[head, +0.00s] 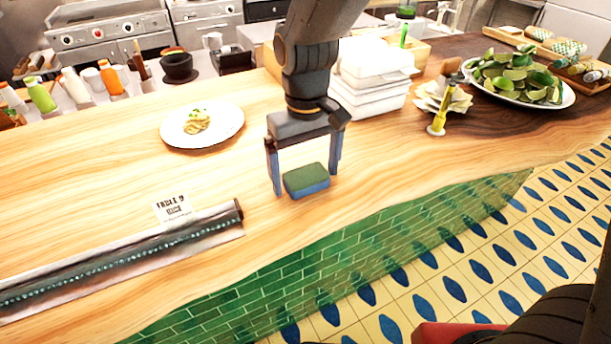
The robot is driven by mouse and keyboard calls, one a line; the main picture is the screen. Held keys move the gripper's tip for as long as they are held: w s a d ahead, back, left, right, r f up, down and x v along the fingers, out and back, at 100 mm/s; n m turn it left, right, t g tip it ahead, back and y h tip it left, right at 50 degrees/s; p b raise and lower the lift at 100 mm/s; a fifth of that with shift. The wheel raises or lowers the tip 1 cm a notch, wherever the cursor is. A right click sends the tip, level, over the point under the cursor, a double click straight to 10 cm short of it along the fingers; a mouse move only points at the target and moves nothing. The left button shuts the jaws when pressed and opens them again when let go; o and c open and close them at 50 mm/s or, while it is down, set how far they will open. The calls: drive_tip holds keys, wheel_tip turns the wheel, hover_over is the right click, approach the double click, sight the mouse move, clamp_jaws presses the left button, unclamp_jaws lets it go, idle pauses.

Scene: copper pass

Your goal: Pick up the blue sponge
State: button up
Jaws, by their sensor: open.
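The blue sponge (307,181) lies on the wooden counter in the head view. It has a green top and blue sides. My gripper (306,186) comes down over it from above, its two blue fingers apart. One finger is to the left of the sponge and the other is at its right, close to its side. I cannot tell whether either finger touches the sponge. The sponge appears to rest on the counter.
A plate of food (175,128) stands to the left, behind. White stacked containers (372,100) stand behind my gripper on the right. A table sign (172,208) and a dark rail (110,262) are at front left. The counter's front edge drops to green tiles (330,270).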

sight(306, 174)
drive_tip(key=shift+f, duration=0.1)
drive_tip(key=c, duration=1.1)
wheel_tip(306, 174, up, 10)
drive_tip(key=b, duration=0.2)
